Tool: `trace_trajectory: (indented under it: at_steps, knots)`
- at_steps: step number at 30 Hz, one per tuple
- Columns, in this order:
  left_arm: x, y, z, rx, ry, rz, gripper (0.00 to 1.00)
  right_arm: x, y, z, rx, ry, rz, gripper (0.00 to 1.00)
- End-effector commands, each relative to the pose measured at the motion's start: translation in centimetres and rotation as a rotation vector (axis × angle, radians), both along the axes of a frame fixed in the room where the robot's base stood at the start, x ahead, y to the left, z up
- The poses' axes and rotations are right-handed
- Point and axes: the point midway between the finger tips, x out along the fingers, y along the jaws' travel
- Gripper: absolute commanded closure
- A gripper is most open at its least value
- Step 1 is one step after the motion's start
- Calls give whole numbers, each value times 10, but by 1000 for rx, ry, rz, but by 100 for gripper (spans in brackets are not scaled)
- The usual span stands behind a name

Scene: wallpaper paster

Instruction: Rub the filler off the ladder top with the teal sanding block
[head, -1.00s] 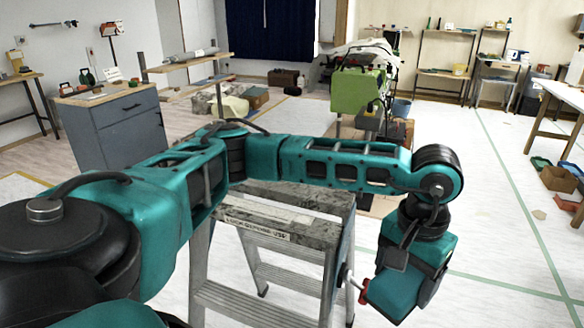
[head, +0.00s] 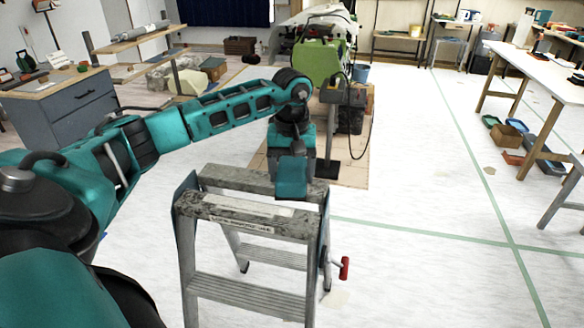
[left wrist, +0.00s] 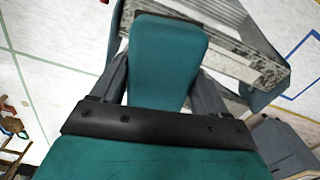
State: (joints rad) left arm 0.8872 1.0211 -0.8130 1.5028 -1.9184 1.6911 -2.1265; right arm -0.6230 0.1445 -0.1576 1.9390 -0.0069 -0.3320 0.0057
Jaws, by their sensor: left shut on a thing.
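The stepladder (head: 248,285) stands in front of me with its speckled grey top (head: 285,224). A pale strip that looks like the filler (head: 250,206) lies along that top. My left gripper (head: 291,165) points down over the right part of the ladder top. It is shut on the teal sanding block (head: 291,180), which shows between the two grey fingers in the left wrist view (left wrist: 165,60). There the ladder top (left wrist: 235,60) lies beyond the block. I cannot tell whether the block touches it. My right gripper is not in view.
A red handle (head: 344,268) sticks out from the ladder's right side. A green machine (head: 316,62) stands behind on a board (head: 350,170). A grey cabinet (head: 75,105) stands at left and a white table (head: 540,75) at right. The floor between is mostly clear.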

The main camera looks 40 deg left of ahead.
Motion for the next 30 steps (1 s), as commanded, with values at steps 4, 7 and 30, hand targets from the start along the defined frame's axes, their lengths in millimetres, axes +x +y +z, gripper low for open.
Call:
trace_trajectory:
  at_steps: [4,7,30]
  knots:
    - [0,-1,1,1,-1,-1,57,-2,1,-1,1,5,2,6]
    - [-1,-1,-4,1,1,-2,57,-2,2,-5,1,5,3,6]
    - [0,-1,-65,0,0,-2,57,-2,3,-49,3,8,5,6]
